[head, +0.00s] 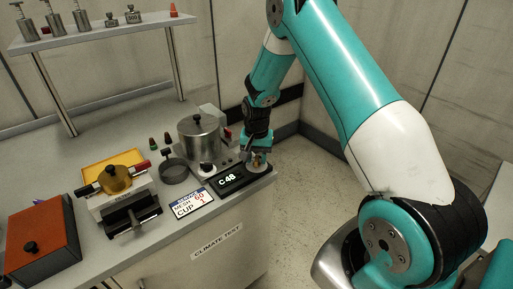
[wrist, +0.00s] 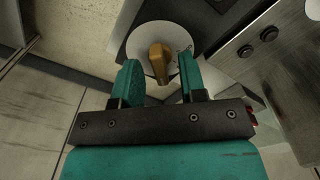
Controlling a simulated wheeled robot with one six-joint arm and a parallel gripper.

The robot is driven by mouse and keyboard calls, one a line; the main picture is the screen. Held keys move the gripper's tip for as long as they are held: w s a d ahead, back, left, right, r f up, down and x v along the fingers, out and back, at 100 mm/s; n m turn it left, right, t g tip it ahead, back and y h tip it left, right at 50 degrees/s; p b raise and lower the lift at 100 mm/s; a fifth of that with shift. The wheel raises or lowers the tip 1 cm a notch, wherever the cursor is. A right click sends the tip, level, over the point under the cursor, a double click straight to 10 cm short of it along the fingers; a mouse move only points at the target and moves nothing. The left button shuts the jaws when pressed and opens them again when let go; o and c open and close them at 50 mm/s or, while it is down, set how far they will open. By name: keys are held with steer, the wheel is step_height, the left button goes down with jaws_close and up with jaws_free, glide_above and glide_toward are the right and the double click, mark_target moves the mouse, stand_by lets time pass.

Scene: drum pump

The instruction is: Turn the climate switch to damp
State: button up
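The climate switch looks to be a brass-coloured knob (wrist: 160,61) on a pale round plate (wrist: 139,45), seen in the wrist view. Its long side runs roughly up and down in that picture. My gripper (wrist: 159,68) has its two teal fingers apart, one on each side of the knob, with a gap showing on both sides. I cannot tell how deep the fingers reach. In the head view my gripper (head: 258,157) is at the right end of the bench panel and mostly hides the switch. Any marks for damp are not readable.
A black display (head: 229,180) reads "C 48". A metal pot (head: 199,138) stands close left of my gripper. The floor right of the bench is clear.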

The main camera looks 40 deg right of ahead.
mark_target(257, 158)
step_height(257, 158, up, 17)
steer(key=b, duration=0.2)
steer(key=shift+r, duration=0.15)
stand_by(0.4)
